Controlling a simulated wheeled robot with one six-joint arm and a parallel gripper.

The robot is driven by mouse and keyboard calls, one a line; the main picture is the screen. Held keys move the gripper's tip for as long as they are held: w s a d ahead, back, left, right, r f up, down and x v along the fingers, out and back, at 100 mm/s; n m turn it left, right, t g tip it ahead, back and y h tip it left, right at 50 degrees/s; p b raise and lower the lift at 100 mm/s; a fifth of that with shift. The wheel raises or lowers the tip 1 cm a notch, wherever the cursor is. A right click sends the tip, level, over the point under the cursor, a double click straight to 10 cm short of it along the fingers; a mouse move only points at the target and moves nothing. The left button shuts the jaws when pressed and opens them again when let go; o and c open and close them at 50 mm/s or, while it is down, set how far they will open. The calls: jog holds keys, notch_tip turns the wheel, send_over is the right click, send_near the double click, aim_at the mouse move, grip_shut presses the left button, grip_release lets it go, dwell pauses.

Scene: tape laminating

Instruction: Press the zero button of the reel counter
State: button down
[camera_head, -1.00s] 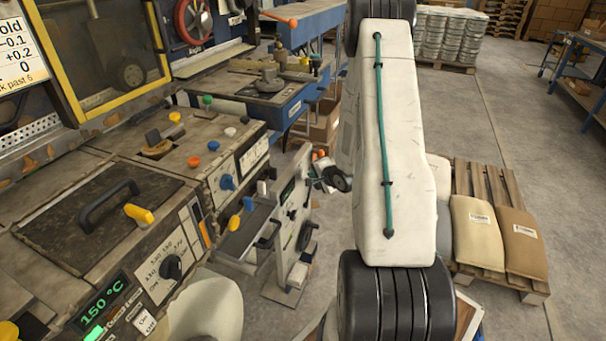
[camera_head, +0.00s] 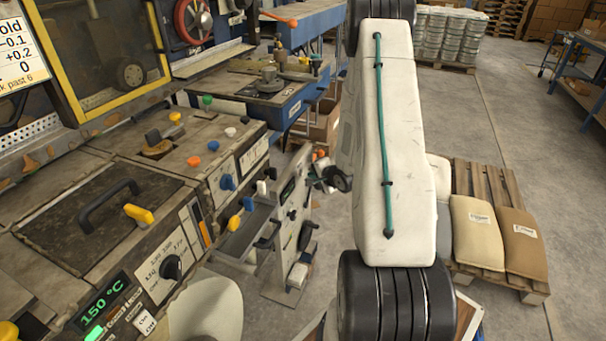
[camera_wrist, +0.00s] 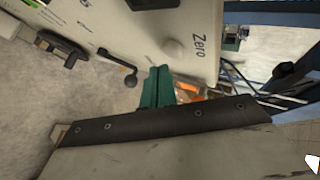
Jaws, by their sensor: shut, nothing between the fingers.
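The reel counter panel (camera_wrist: 100,20) is pale and worn and fills the top of the wrist view. The word Zero is printed on it, beside a pale round button (camera_wrist: 173,48). My gripper (camera_wrist: 158,72) has green fingers, held together and empty. Its tips are just below and slightly left of the button in the wrist view; I cannot tell how large the gap in depth is. A black crank lever sits to the left of the fingers. In the head view the counter's upright panel (camera_head: 290,215) stands left of my arm, and the fingers are not clearly visible.
A machine bench with a dark lidded plate (camera_head: 95,215), coloured knobs and a 150 °C display fills the left. A blue-framed table (camera_head: 270,105) stands behind. A pallet with sacks (camera_head: 475,232) lies on the right. Concrete floor is open beyond it.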

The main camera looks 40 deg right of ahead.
jog(key=shift+w, duration=0.1)
jog(key=shift+w+a, duration=0.15)
jog(key=shift+w, duration=0.15)
jog(key=shift+w+a, duration=0.2)
jog(key=shift+w, duration=0.3)
dwell(0.8)
jog(key=shift+s, duration=0.15)
jog(key=shift+s+d, duration=0.35)
jog(key=shift+s, duration=0.35)
jog(key=shift+s, duration=0.1)
jog(key=s, duration=0.1)
jog(key=s+d, duration=0.1)
jog(key=s, duration=0.1)
jog(key=s+d, duration=0.1)
jog(key=shift+s, duration=0.25)
dwell(0.9)
